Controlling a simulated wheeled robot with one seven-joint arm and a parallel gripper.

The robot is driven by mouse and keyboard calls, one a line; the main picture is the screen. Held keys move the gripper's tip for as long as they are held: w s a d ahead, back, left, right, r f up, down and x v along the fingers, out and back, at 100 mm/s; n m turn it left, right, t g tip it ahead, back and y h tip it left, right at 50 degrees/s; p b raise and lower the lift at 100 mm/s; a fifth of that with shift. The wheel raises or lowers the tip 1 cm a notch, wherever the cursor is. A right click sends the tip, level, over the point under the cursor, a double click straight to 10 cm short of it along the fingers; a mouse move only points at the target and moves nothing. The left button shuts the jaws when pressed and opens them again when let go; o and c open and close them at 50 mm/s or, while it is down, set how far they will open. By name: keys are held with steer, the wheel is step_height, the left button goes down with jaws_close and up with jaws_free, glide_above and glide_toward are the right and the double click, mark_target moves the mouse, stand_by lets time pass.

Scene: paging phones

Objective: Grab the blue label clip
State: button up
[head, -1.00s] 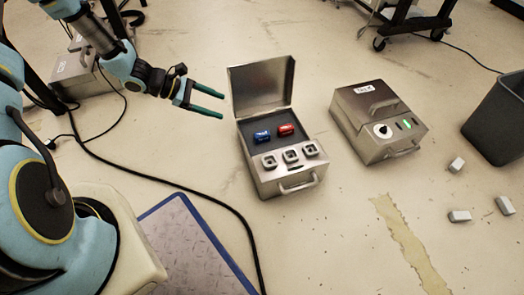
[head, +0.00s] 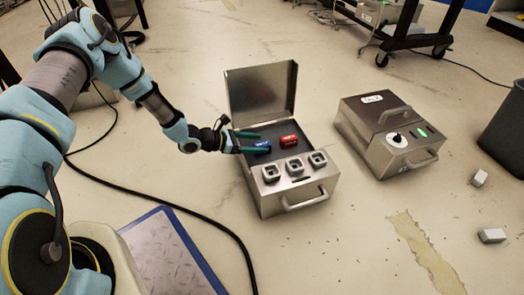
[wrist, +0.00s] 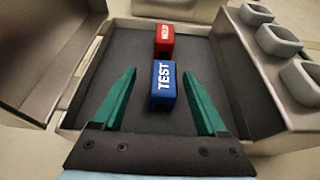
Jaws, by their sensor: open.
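The blue label clip (head: 262,146), marked TEST, lies on the dark floor of the open metal case (head: 285,202). In the wrist view the blue clip (wrist: 163,84) sits ahead of and between the green fingertips. My gripper (head: 260,142) is open with nothing held, reaching over the case from the left. In the wrist view my gripper (wrist: 163,85) has one finger on each side of the clip's near end, with gaps showing. A red label clip (head: 289,141) lies just beyond the blue one; it also shows in the wrist view (wrist: 164,40).
The case lid (head: 262,92) stands open at the back. Several grey square sockets (head: 294,168) line the case's front ledge. A closed metal box (head: 375,117) with a dial stands to the right. A black cable (head: 190,213) crosses the floor.

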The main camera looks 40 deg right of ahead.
mark_target(270, 145)
steer(key=b+x, duration=0.1)
steer(key=x, duration=0.1)
steer(key=b+x, duration=0.2)
steer(key=shift+s+a+f, duration=0.1)
steer(key=shift+s+f, duration=0.1)
steer(key=shift+s, duration=0.1)
steer(key=shift+s+d+b, duration=0.15)
steer(key=shift+d+b, duration=0.15)
steer(key=shift+d, duration=0.2)
steer(key=shift+c, duration=0.3)
jaws_close()
